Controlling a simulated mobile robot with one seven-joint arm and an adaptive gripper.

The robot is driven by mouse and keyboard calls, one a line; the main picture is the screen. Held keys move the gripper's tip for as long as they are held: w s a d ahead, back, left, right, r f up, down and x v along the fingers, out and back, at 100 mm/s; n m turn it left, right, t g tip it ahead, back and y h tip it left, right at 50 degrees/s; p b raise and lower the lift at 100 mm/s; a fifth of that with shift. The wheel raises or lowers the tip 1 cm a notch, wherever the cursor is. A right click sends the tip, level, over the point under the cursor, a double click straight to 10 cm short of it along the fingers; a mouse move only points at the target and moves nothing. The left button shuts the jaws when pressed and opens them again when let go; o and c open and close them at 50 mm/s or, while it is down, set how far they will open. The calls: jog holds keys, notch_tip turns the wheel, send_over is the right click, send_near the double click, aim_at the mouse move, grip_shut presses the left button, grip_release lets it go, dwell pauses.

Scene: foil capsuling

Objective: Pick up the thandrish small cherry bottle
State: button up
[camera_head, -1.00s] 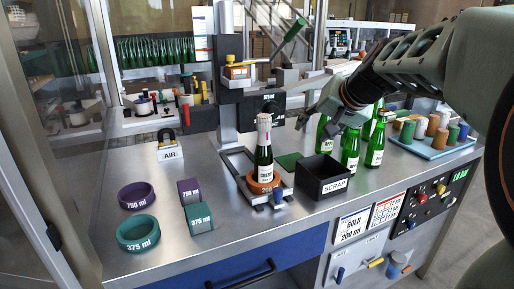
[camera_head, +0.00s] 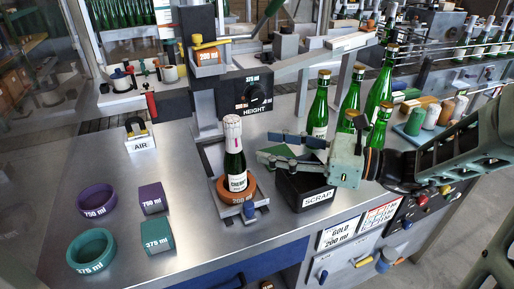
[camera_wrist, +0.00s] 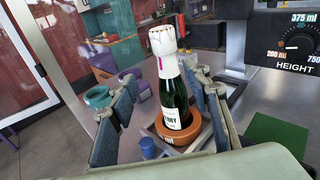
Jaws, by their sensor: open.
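The small cherry bottle (camera_head: 235,155) is dark green with a white-pink foil top and a white label. It stands upright in the orange-brown 200 ml ring (camera_head: 236,193) on the capsuling machine's base. My gripper (camera_head: 267,148) is open just right of the bottle, its fingers pointing left toward it. In the wrist view the bottle (camera_wrist: 170,90) stands ahead, between the lines of the two spread fingers (camera_wrist: 164,115), with the ring (camera_wrist: 178,138) around its foot. I cannot tell whether the fingertips reach beside the bottle.
The black scrap bin (camera_head: 305,190) is below my gripper. Several green bottles (camera_head: 319,105) stand behind it, and a tray of coloured capsules (camera_head: 416,122) is at right. The machine's height dial (camera_head: 257,94) is above.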

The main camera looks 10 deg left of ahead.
aim_at(239, 130)
jog(key=shift+m+t+y, duration=0.3)
jog(key=shift+m, duration=0.2)
jog(key=a, duration=0.1)
jog(key=w+a+r, duration=0.1)
jog(key=a, duration=0.2)
jog(key=shift+w+a+r, duration=0.25)
jog(key=shift+w+a, duration=0.05)
jog(key=shift+w+x, duration=0.2)
jog(key=shift+x, duration=2.6)
jog(key=shift+d, duration=0.1)
grip_shut()
